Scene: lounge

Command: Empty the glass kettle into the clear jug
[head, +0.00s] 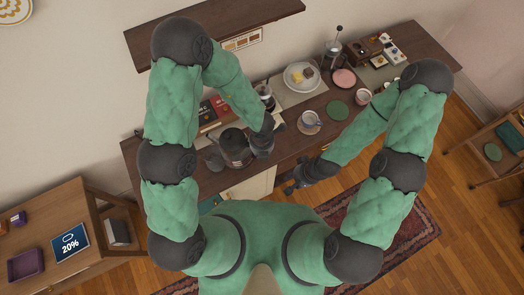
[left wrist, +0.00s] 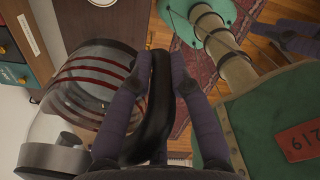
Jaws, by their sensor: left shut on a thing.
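The glass kettle (head: 235,148) is at the front left of the long dark counter. In the left wrist view its clear body with dark red stripes (left wrist: 88,85) and metal end (left wrist: 55,160) show at the left. My left gripper (head: 263,142) is shut on its black handle (left wrist: 157,105); the fingers (left wrist: 155,85) lie on both sides. I cannot tell whether the kettle touches the counter. A glass vessel with a dark top (head: 264,91), perhaps the clear jug, stands behind my left forearm, partly hidden. My right gripper (head: 288,184) is empty near the counter's front edge, its fingers apart.
A shelf (head: 220,30) hangs above. Boxes (head: 208,112) stand behind the kettle.

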